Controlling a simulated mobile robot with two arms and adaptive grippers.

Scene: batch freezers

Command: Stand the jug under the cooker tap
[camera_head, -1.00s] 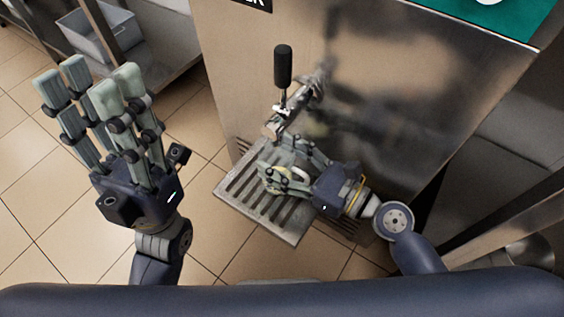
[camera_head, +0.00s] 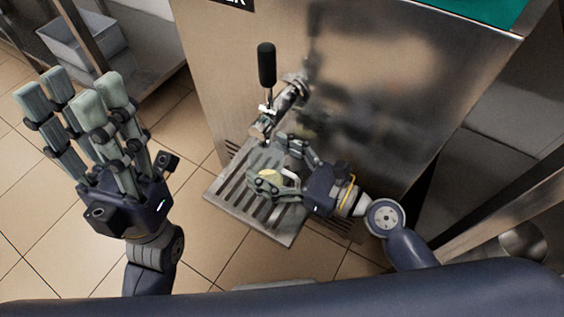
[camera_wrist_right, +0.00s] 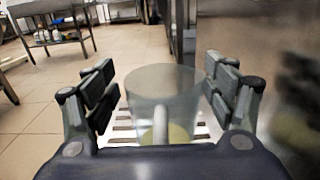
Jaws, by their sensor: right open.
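The clear jug (camera_wrist_right: 165,95) stands upright on the slotted drip tray, with something pale yellow at its bottom and its handle toward my right wrist. In the head view the jug (camera_head: 271,175) is mostly hidden by my right gripper's fingers. The cooker tap (camera_head: 262,127), with a black lever (camera_head: 267,65), sticks out above the tray; whether the jug is exactly below the spout I cannot tell. My right gripper (camera_head: 278,165) is open, its fingers on both sides of the jug with visible gaps in the wrist view. My left gripper (camera_head: 74,100) is open and empty, fingers upward, away at left.
The drip tray (camera_head: 222,192) juts from the steel cooker front (camera_head: 385,90). A grey bin (camera_head: 85,45) sits on a shelf at the upper left. Steel units close off the right side. Tiled floor lies open at the left.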

